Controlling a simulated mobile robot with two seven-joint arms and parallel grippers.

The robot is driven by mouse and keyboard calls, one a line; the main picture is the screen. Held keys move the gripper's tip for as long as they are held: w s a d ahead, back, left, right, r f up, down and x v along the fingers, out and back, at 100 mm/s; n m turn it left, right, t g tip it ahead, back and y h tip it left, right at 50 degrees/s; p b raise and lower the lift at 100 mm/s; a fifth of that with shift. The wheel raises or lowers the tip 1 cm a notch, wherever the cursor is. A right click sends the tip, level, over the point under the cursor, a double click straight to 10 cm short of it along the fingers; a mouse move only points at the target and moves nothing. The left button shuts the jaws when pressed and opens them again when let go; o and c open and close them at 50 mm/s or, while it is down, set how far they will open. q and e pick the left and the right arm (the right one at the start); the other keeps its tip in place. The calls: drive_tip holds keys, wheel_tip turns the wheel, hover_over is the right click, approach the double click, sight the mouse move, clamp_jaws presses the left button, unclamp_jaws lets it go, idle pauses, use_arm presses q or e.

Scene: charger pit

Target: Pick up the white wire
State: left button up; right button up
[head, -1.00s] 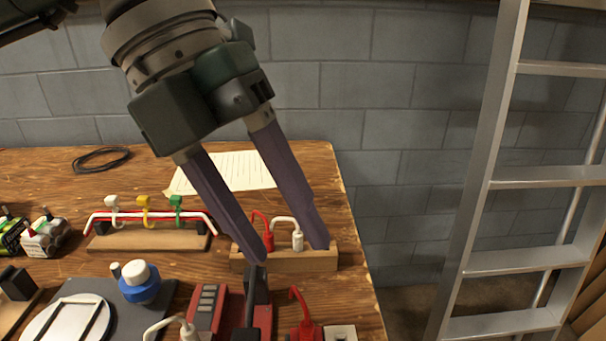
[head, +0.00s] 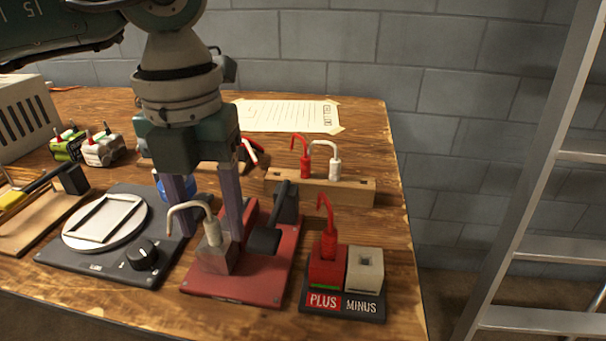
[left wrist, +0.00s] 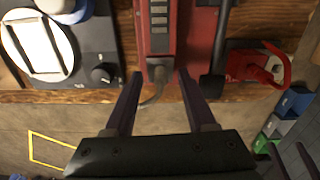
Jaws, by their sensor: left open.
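A white wire (head: 211,229) with a bent grey-white end stands plugged in a metal block on the red base (head: 266,272). It also shows in the left wrist view (left wrist: 154,97) as a curved grey strand between the finger lines. My left gripper (head: 211,234) points down, open, with one finger on either side of this wire. I cannot tell whether a finger touches it. A second white wire (head: 335,163) stands in a wooden holder (head: 350,191) beside a red wire (head: 305,158).
A black lever (head: 267,238) stands just right of the gripper. A red plug (head: 328,245) sits in the PLUS block, beside the white MINUS block (head: 364,268). A hotplate (head: 105,222) with a knob lies left. The table's front edge is close.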

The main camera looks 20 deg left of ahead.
use_arm(q)
drive_tip(key=shift+f, duration=0.45)
drive_tip(key=shift+c, duration=0.4)
clamp_jaws()
